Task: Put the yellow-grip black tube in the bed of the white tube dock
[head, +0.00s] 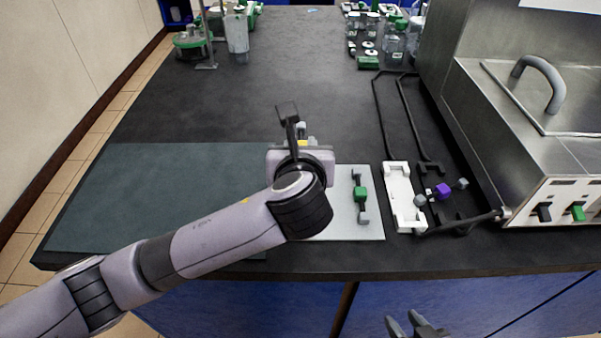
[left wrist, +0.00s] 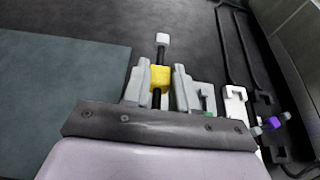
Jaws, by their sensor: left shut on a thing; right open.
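The yellow-grip black tube (left wrist: 162,103) stands between the fingers of my left gripper (left wrist: 160,84) in the left wrist view, with its pale end cap pointing away. My left gripper (head: 301,138) is shut on its yellow grip. In the head view my wrist hides most of the tube, and only a bit of yellow and a pale cap show. I cannot tell how high it is held. The white tube dock (head: 398,188) lies to the right of my left gripper; its bed looks empty. It also shows in the left wrist view (left wrist: 235,108). My right gripper (head: 415,325) is open and empty at the bottom.
A green-grip tube (head: 361,194) lies on a light grey plate (head: 350,230) between my left gripper and the dock. A purple-grip tube (head: 443,191) is right of the dock by a black frame. A steel bath (head: 500,130) bounds the right. A dark green mat (head: 150,200) is clear.

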